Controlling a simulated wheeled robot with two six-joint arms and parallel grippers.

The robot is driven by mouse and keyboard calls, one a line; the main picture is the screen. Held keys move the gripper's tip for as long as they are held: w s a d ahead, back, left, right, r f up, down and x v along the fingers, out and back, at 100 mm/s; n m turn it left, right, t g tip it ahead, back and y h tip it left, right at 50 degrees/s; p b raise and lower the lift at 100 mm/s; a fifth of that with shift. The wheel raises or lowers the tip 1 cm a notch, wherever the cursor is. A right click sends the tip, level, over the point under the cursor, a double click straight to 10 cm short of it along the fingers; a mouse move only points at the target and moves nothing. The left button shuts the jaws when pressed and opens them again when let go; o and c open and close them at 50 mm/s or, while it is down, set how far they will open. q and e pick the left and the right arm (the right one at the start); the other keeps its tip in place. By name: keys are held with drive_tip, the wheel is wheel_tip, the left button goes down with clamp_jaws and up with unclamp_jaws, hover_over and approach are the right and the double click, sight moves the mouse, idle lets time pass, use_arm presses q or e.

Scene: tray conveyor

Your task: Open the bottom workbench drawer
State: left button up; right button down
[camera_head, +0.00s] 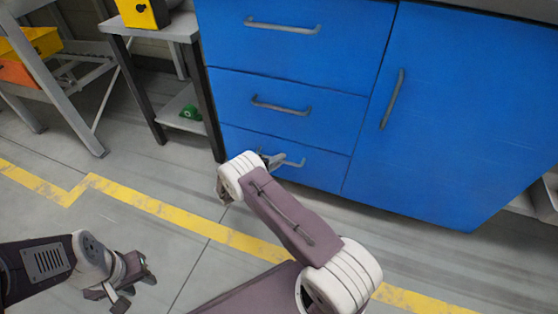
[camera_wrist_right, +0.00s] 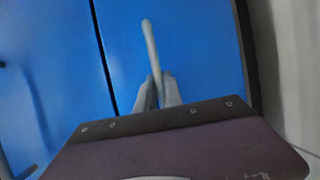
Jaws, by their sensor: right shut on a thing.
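The bottom drawer (camera_head: 325,168) is the lowest of three blue drawers on the workbench. Its front looks flush with the drawers above. Its grey bar handle (camera_head: 291,161) is partly hidden by my right arm. My right gripper (camera_head: 268,159) is at the left part of this handle. In the right wrist view the two grey fingers (camera_wrist_right: 158,88) are closed on the handle (camera_wrist_right: 150,45), which sticks out beyond them against the blue front (camera_wrist_right: 195,45). My left gripper (camera_head: 125,284) hangs over the floor at lower left, empty, with its fingers apart.
The middle drawer (camera_head: 230,92) and top drawer (camera_head: 350,30) are shut. A blue cupboard door (camera_head: 460,110) is to the right. A grey side table (camera_head: 160,27) with dark legs stands left of the workbench. The floor in front, with a yellow line (camera_head: 140,204), is clear.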

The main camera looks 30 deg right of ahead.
drive_tip(key=shift+s, duration=0.1)
idle(0.6)
drive_tip(key=shift+s+a, duration=0.15)
drive_tip(key=shift+a, duration=0.1)
drive_tip(key=s+a+p, duration=0.5)
drive_tip(key=s+a, duration=1.3)
drive_tip(key=a, duration=0.3)
drive_tip(key=shift+p, duration=0.35)
drive_tip(key=shift+a, duration=0.1)
drive_tip(key=c, duration=1.5)
unclamp_jaws()
drive_tip(key=shift+a, duration=0.1)
